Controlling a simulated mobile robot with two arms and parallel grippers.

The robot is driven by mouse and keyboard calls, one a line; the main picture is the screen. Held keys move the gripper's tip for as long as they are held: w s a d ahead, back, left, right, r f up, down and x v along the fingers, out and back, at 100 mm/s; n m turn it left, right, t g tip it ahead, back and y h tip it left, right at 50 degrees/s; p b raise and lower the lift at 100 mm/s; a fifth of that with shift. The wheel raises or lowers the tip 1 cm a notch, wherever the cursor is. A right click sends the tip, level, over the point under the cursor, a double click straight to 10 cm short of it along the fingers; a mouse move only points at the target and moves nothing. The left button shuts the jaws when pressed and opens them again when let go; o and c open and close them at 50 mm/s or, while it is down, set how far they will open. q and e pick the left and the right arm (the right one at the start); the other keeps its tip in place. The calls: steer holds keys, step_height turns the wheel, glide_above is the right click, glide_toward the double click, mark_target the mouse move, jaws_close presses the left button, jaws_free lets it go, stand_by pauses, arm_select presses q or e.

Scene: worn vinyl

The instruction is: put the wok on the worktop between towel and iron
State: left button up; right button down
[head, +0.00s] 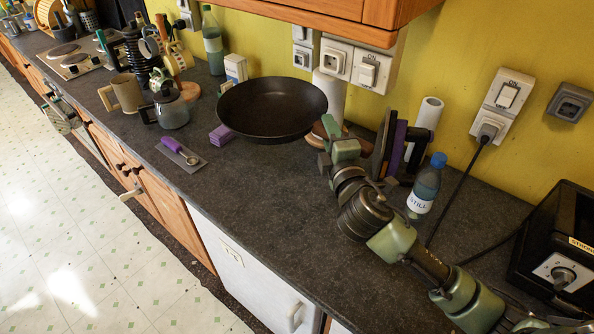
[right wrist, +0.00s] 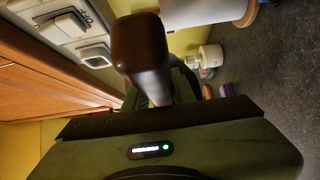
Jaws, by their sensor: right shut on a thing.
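The wok (head: 272,108) is a wide black pan in the head view, in front of the wall sockets and tilted slightly toward me. Its right rim is by my right gripper (head: 338,140), which is shut on its handle; the grip itself is partly hidden. In the right wrist view a brown handle (right wrist: 140,50) stands up at the gripper. A white towel roll (head: 331,92) stands behind the wok's right rim, partly hidden. Another white roll (head: 428,116) stands farther right. My left gripper is not in view.
Upright dark and purple flat shapes (head: 393,145) and a bottle labelled STILL (head: 425,187) stand close to my right arm. The worktop's front middle (head: 265,195) is bare.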

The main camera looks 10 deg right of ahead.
steer(key=shift+s+a+f, duration=0.1)
steer(key=shift+a, duration=0.1)
steer(key=shift+s+a+f+b, duration=0.1)
steer(key=shift+f+b, duration=0.45)
steer(key=shift+f, duration=4.15)
steer(key=shift+s+a+f+b, duration=0.1)
steer(key=shift+f+b, duration=0.45)
steer(key=shift+f, duration=4.15)
steer(key=c, duration=1.4)
jaws_free()
steer(key=shift+f, duration=0.3)
steer(key=shift+o, duration=1.2)
steer(key=shift+s+r, duration=0.1)
